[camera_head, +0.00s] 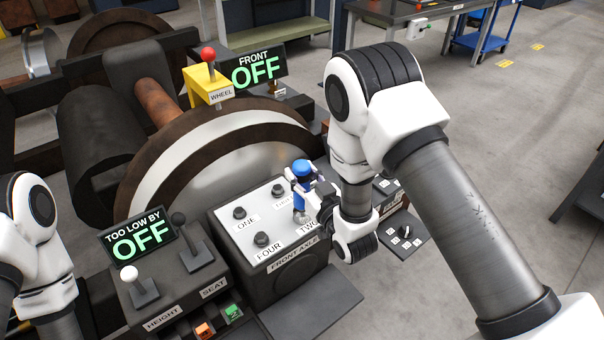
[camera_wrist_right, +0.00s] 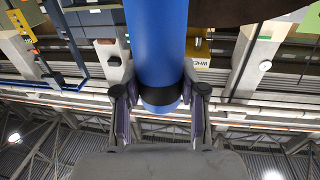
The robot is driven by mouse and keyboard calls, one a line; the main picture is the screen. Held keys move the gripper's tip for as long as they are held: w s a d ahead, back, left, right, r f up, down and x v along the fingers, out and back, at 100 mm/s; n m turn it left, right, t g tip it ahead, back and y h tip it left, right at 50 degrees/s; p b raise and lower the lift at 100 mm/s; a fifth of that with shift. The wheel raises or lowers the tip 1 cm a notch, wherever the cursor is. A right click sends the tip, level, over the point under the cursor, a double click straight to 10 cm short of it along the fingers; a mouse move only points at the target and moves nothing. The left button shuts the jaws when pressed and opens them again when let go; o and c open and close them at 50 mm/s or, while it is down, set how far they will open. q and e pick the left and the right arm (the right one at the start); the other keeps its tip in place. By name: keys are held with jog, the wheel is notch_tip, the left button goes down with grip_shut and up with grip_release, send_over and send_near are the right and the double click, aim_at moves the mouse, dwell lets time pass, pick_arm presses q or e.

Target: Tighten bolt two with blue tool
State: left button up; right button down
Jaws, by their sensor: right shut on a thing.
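The blue tool (camera_head: 302,169) stands roughly upright over the right part of the front axle panel (camera_head: 222,224), beside the TWO label (camera_head: 308,229). My right gripper (camera_head: 318,194) is shut around the tool. The right wrist view shows the blue shaft (camera_wrist_right: 158,40) between the two fingers (camera_wrist_right: 160,98). Bolt two is hidden behind the tool and gripper, so I cannot tell whether the tool touches it. Bolt one (camera_head: 239,213) and bolt four (camera_head: 262,239) show on the panel. My left arm shows at the left edge; its gripper is out of view.
A control box with HEIGHT (camera_head: 130,273) and SEAT (camera_head: 178,220) levers stands left of the panel. The yellow WHEEL lever box (camera_head: 207,85) and a FRONT OFF display (camera_head: 254,70) stand behind. A large wheel (camera_head: 190,165) rises behind the panel. Open floor lies right.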

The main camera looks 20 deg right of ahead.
dwell(0.3)
jog(key=shift+w+r+p, duration=0.1)
jog(key=shift+r+p, duration=0.45)
jog(key=shift+r, duration=0.05)
jog(key=shift+r+p, duration=1.95)
jog(key=shift+r, duration=0.95)
